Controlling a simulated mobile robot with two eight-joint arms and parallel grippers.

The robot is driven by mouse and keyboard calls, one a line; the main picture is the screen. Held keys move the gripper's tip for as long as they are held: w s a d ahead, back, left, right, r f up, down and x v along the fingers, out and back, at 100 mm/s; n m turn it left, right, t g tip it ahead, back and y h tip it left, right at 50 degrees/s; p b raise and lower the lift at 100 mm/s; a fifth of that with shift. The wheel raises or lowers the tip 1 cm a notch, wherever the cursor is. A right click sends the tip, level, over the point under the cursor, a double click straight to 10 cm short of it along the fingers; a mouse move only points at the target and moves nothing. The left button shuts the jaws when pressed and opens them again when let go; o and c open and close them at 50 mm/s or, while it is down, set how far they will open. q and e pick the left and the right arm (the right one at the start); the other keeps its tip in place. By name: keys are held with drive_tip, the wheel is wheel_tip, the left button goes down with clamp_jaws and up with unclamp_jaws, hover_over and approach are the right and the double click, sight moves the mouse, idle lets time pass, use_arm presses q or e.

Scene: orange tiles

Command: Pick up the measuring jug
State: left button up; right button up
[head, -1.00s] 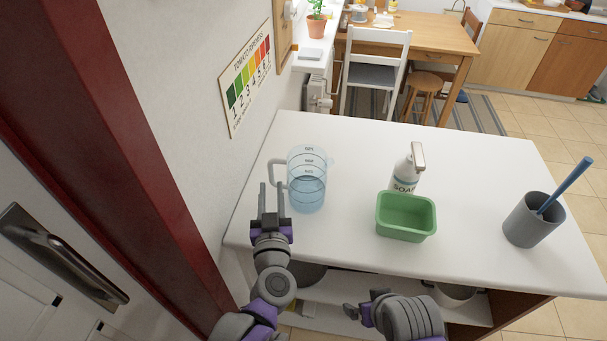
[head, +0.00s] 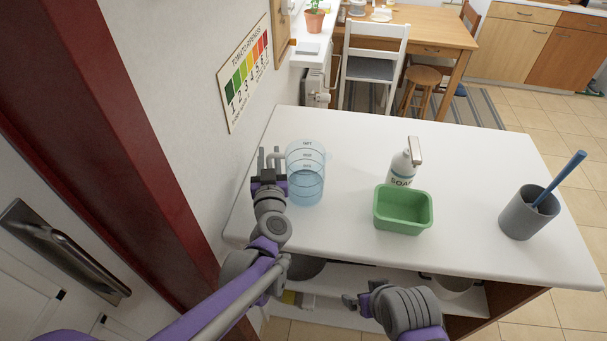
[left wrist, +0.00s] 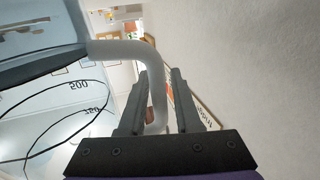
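The measuring jug (head: 306,174) is clear with dark marks and holds bluish liquid. It stands upright at the left of the white counter (head: 465,160). Its pale handle (left wrist: 155,75) faces left, toward my left gripper. My left gripper (head: 269,156) is beside the jug at handle height. In the left wrist view, my left gripper's two dark fingers (left wrist: 160,100) are apart, with the handle's upright part between them and a gap showing on the right side. My right gripper (head: 354,301) is low in front of the counter, away from the jug; its finger opening is too small to tell.
A green tub (head: 404,211), a soap bottle (head: 403,168) and a grey cup (head: 527,214) with a blue-handled tool stand to the jug's right. The wall (head: 190,60) and a dark red frame (head: 120,130) are close on the left. The counter behind the jug is clear.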

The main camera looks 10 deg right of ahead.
use_arm(q)
drive_tip(key=shift+c, duration=0.3)
clamp_jaws()
idle(1.1)
